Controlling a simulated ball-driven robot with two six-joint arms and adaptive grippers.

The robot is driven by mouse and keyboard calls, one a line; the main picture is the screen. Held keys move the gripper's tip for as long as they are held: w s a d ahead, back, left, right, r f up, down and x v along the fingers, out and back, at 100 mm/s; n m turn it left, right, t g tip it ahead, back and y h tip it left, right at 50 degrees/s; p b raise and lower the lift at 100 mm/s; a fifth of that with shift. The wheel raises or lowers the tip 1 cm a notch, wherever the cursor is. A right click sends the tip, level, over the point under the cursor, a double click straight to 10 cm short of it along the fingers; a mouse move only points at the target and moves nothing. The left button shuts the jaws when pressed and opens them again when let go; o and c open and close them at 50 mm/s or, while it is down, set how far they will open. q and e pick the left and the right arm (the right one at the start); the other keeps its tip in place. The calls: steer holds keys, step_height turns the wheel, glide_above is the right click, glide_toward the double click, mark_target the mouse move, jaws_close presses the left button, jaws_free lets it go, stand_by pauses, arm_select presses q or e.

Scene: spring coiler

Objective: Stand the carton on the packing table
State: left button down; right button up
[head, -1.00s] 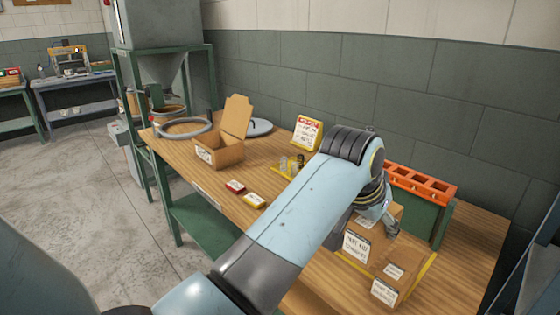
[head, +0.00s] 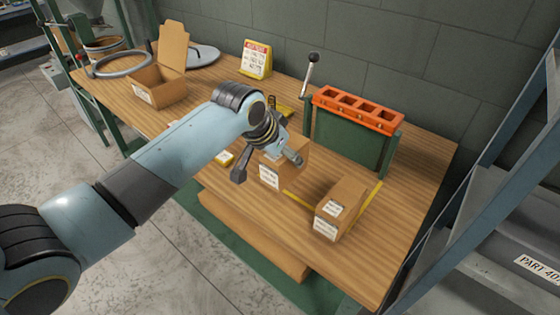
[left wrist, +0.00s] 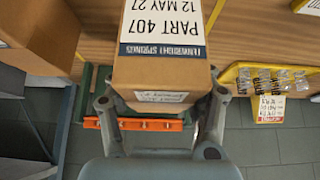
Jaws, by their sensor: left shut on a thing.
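A brown carton (head: 270,180) with white labels is near the front middle of the wooden packing table (head: 225,95). My left gripper (head: 266,164) is shut on it, with one finger on each side. In the left wrist view the held carton (left wrist: 160,72) fills the top middle, its label reading PART 407, 12 MAY 27. I cannot tell whether its base touches the table. A second labelled carton (head: 338,210) stands to its right by a yellow line (head: 372,197), and partly shows at the left wrist view's left edge. My right gripper is not in view.
An orange slotted rack (head: 358,110) on a green stand and a black-knobbed lever (head: 310,70) stand behind. An open box (head: 160,90), a grey ring (head: 122,65) and a yellow sign (head: 257,58) are further left. A blue-grey frame (head: 480,150) stands at right. The table's front right is clear.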

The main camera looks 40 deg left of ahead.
arm_select(q)
steer(key=shift+s+a+f, duration=0.2)
steer(key=shift+a+f, duration=0.15)
step_height(320, 180, down, 3)
steer(key=shift+r, duration=0.2)
steer(key=shift+f, duration=0.5)
steer(key=shift+c, duration=2.2)
jaws_free()
steer(key=shift+f, duration=0.1)
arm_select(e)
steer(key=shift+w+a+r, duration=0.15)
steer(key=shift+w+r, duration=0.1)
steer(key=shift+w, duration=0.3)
